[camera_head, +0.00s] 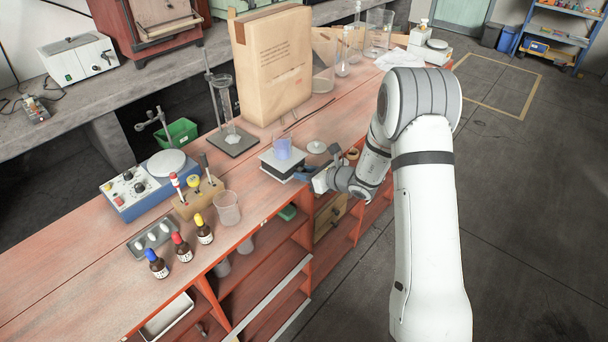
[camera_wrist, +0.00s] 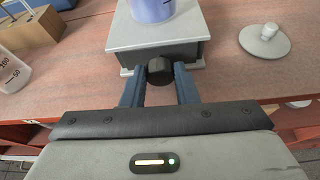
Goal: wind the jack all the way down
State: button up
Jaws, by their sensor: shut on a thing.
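The jack (camera_head: 281,163) is a low grey box with a flat top plate, standing near the front edge of the red bench. In the wrist view the jack (camera_wrist: 158,35) is straight ahead, with a dark round knob (camera_wrist: 160,71) on its near side. A beaker of blue liquid (camera_head: 283,148) stands upright on its top plate; its lower part also shows in the wrist view (camera_wrist: 152,9). My gripper (camera_head: 308,174) reaches in from the right. In the wrist view my gripper (camera_wrist: 160,84) has its two blue-grey fingers on either side of the knob, shut on it.
A round grey lid-like disc with a small knob (camera_wrist: 265,40) lies right of the jack. An empty beaker (camera_head: 227,208) and a wooden rack (camera_head: 198,196) stand to the left. A retort stand (camera_head: 231,140) and a large cardboard package (camera_head: 273,65) stand behind.

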jog(key=shift+f+n+t+h+b, duration=0.25)
jog(key=shift+n+t+h+b, duration=0.6)
jog(key=shift+b, duration=3.65)
jog(key=shift+r+n+y+b, duration=0.1)
jog(key=shift+n+y+b, duration=0.25)
jog(key=shift+b, duration=0.6)
jog(key=shift+r+b, duration=0.15)
jog(key=shift+b, duration=0.15)
jog(key=shift+r, duration=0.1)
jog(key=o, duration=1)
jog(key=shift+s, duration=0.1)
jog(key=v, duration=0.7)
jog(key=shift+s, duration=0.25)
